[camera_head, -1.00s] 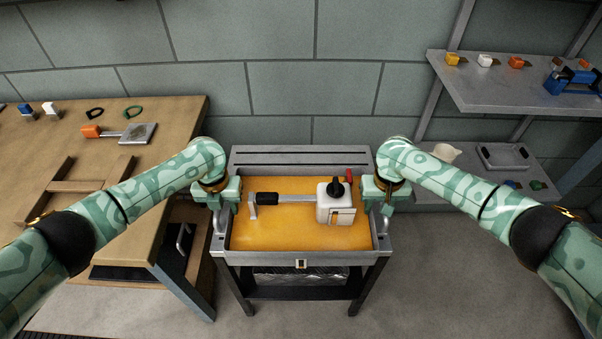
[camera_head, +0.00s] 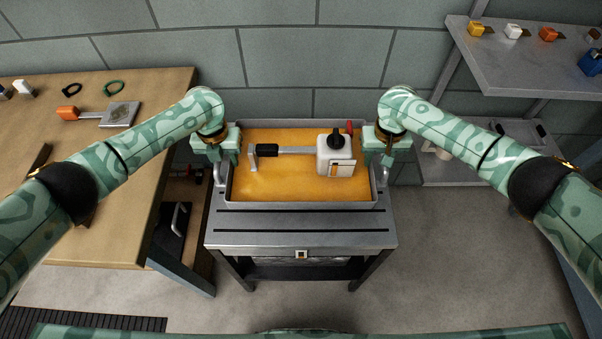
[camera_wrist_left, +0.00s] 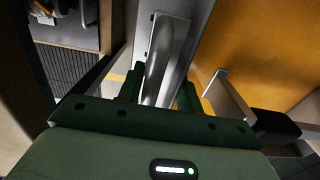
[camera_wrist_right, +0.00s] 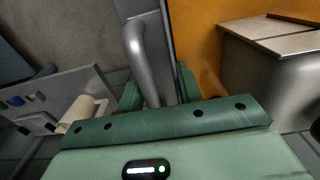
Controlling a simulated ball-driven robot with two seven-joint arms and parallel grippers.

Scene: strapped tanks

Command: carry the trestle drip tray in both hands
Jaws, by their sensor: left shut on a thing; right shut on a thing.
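The drip tray (camera_head: 300,205), a grey-rimmed tray with an orange-yellow floor, is in the middle of the head view, over the rear part of the slotted grey trestle (camera_head: 300,238). I cannot tell how far above the top it is. My left gripper (camera_head: 220,165) is shut on the left handle, a grey metal loop (camera_wrist_left: 165,60). My right gripper (camera_head: 384,165) is shut on the right handle (camera_wrist_right: 145,65). A white canister (camera_head: 325,158) with a black cap stands upright in the tray's right half.
A wooden bench (camera_head: 115,230) stands at the left, with an orange-ended tool (camera_head: 68,113) on it. Grey shelves (camera_head: 520,75) stand at the right with small coloured blocks. A block wall (camera_head: 285,60) is close behind the tray. Floor (camera_head: 430,260) is clear at the right.

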